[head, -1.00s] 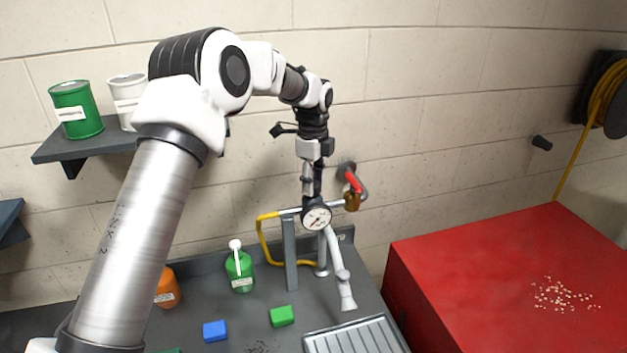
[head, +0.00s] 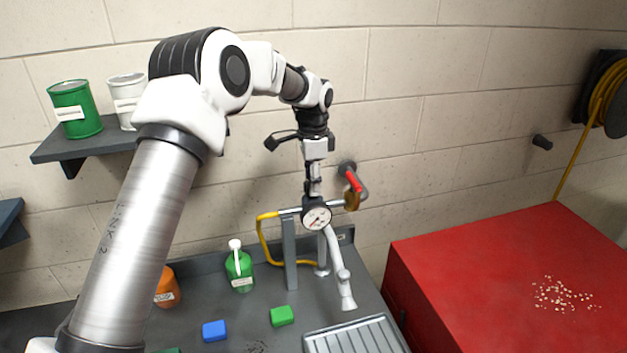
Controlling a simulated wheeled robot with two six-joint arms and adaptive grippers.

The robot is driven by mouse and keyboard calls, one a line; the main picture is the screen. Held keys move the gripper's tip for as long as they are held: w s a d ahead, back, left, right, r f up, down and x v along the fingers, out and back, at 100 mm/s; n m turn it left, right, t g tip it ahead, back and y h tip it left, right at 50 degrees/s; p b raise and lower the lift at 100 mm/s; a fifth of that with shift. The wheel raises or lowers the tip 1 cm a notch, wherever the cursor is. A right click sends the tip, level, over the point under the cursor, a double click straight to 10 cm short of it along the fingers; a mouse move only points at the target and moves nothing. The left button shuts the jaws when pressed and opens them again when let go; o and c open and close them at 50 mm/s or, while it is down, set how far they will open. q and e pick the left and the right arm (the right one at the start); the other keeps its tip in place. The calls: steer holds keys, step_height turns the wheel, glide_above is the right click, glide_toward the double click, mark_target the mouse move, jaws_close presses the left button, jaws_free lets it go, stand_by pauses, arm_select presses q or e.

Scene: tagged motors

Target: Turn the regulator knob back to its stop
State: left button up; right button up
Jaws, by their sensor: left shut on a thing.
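A round white-faced gauge (head: 317,218) sits on a grey pipe above the dark bench. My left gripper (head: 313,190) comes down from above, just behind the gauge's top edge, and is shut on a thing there. The regulator knob is not clearly visible; the gauge and my gripper cover that spot. A red-handled valve (head: 353,181) is on the pipe just right of my gripper. My right gripper is not in view.
A green bottle (head: 240,270), a blue block (head: 215,331) and a green block (head: 282,316) stand on the bench. A ridged metal tray (head: 352,338) lies in front. A red cabinet (head: 500,260) stands at right. Cans sit on a shelf (head: 95,145) at upper left.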

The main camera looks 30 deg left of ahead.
arm_select(q)
steer(key=n, duration=0.7)
steer(key=shift+s+f, duration=0.15)
steer(key=shift+f, duration=0.1)
steer(key=n, duration=0.6)
steer(key=shift+n, duration=0.4)
steer(key=n, duration=1.3)
steer(key=shift+r, duration=0.1)
steer(key=o, duration=1.1)
steer(key=shift+o, duration=0.2)
steer(key=shift+r, duration=0.1)
